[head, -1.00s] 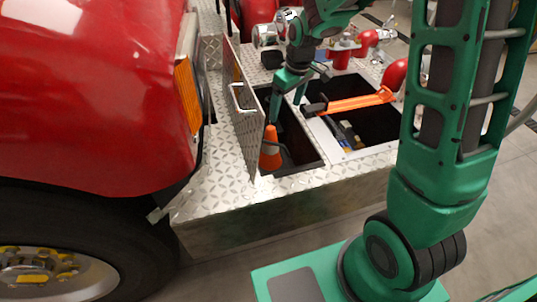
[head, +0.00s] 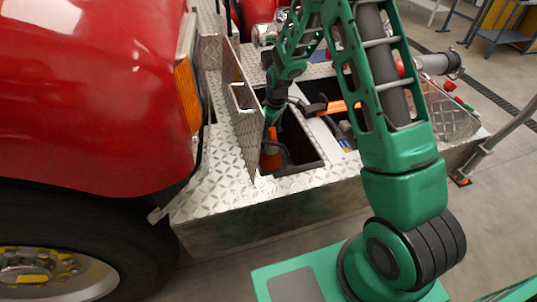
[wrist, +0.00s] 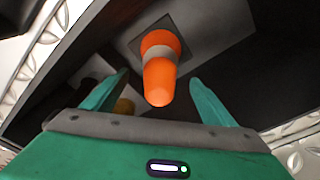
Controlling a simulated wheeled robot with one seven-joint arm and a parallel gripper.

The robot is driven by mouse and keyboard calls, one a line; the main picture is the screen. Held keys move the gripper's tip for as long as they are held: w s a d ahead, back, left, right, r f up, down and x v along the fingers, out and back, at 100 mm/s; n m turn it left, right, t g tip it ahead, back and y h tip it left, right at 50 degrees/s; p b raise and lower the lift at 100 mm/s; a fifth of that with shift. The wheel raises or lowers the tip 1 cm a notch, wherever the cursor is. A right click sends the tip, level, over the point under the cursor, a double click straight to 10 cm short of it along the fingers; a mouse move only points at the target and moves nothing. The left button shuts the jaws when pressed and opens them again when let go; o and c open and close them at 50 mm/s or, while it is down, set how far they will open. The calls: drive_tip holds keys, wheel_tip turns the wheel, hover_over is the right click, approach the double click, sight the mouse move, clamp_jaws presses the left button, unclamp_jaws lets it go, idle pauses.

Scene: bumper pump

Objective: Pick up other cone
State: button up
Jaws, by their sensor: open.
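An orange cone (wrist: 160,75) with a grey-white band and a dark square base stands in the left bin of the bumper. In the wrist view it lies between and beyond the two green fingers of my gripper (wrist: 158,95), which is open. In the head view the cone (head: 270,154) shows in the bin, with my gripper (head: 271,117) just above its tip.
A raised tread-plate lid (head: 243,115) stands close at the left of the bin. The right bin holds an orange-handled tool (head: 338,107) and other items. The red truck body (head: 90,90) is at the left.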

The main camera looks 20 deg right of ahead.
sight(269, 144)
drive_tip(key=shift+w+a+f, duration=0.1)
drive_tip(key=shift+f, duration=1.5)
drive_tip(key=shift+w+f, duration=0.1)
drive_tip(key=shift+f, duration=1.45)
drive_tip(key=c, duration=1.7)
